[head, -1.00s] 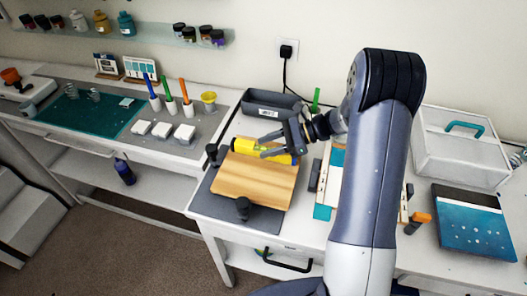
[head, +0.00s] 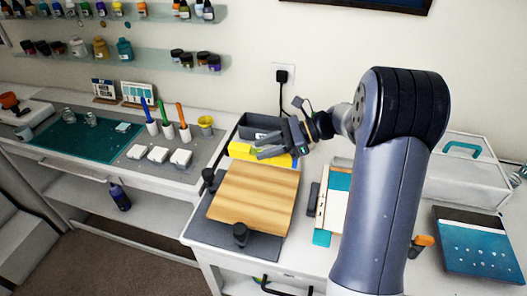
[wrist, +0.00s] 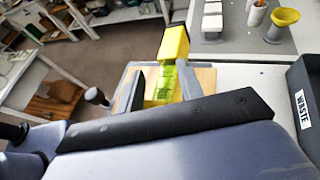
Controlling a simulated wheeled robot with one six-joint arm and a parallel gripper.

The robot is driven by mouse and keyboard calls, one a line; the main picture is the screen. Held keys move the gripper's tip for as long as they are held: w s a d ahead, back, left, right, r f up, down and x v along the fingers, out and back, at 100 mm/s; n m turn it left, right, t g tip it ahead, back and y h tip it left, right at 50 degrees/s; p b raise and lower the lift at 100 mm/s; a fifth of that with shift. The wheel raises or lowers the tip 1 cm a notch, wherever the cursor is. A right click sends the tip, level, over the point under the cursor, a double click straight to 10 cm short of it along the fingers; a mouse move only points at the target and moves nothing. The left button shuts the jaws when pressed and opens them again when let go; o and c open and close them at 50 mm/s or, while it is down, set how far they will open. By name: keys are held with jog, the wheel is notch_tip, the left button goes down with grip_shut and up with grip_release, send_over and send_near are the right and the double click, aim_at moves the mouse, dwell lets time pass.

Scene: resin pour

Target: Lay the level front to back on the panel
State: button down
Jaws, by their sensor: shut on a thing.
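The level is a yellow bar (head: 240,150) with a green vial; it also shows in the wrist view (wrist: 175,45). My gripper (head: 272,150) is shut on it near its middle, with a finger on each side in the wrist view (wrist: 160,88). In the head view the level lies left to right across the picture, at the back edge of the wooden panel (head: 253,198). It looks held above the surface, though the height is hard to judge. The panel lies flat on a dark mat (head: 215,233) and its top is bare.
Black knobs stand at the panel's left (head: 208,178) and front (head: 240,234). A grey waste bin (head: 250,133) is close behind the level. A white and teal board (head: 335,195) lies to the right, partly hidden by my arm.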

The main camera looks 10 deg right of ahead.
jog(key=shift+r, duration=0.6)
jog(key=shift+w+a+r, duration=0.1)
jog(key=shift+w+a, duration=0.05)
jog(key=shift+a, duration=0.05)
jog(key=w+d+m+t+h, duration=0.1)
jog(key=w+m+t+h, duration=0.3)
jog(key=m+t, duration=0.45)
jog(key=d+f+m+t+h, duration=0.1)
jog(key=d+f, duration=0.1)
jog(key=s+d+f+m+t+h, duration=0.1)
jog(key=d+f+m+h, duration=0.1)
jog(key=d+f+m+t+h, duration=0.1)
jog(key=d+f+m, duration=0.1)
jog(key=f, duration=0.1)
jog(key=shift+s+t+h, duration=0.2)
jog(key=shift+t+h, duration=0.15)
jog(key=shift+h, duration=0.05)
jog(key=shift+s+d+f+m, duration=0.25)
jog(key=shift+f+m, duration=0.1)
jog(key=shift+r+p, duration=1.9)
jog(key=shift+r, duration=1.55)
jog(key=shift+h, duration=0.3)
notch_tip(320, 180, down, 7)
jog(key=b, duration=0.3)
jog(key=shift+r+b, duration=0.1)
jog(key=shift+b, duration=0.3)
notch_tip(320, 180, up, 8)
jog(key=p, duration=0.5)
jog(key=shift+f+b, duration=2.55)
jog(key=shift+f, duration=1.6)
